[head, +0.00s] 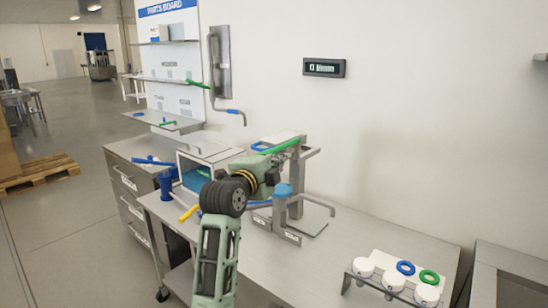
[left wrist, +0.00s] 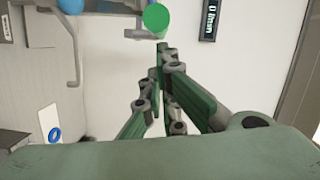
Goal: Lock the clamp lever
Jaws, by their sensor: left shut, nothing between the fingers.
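A lever with a green grip (head: 280,147), which looks like the clamp lever, sits on top of the grey filling machine (head: 313,218) on the bench. The round end of a green grip (left wrist: 157,17) shows at the top of the left wrist view, just beyond my fingertips. My left gripper (head: 276,170) is shut and empty, just below and in front of the green grip. In the left wrist view its fingers (left wrist: 161,48) meet close to the grip's end. I cannot tell whether they touch it. My arm hides part of the machine. My right gripper is not in view.
A blue dome (head: 282,190) tops a grey post by the machine. A rack (head: 378,258) with white jars and blue and green rings is at the right. Bare bench lies between.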

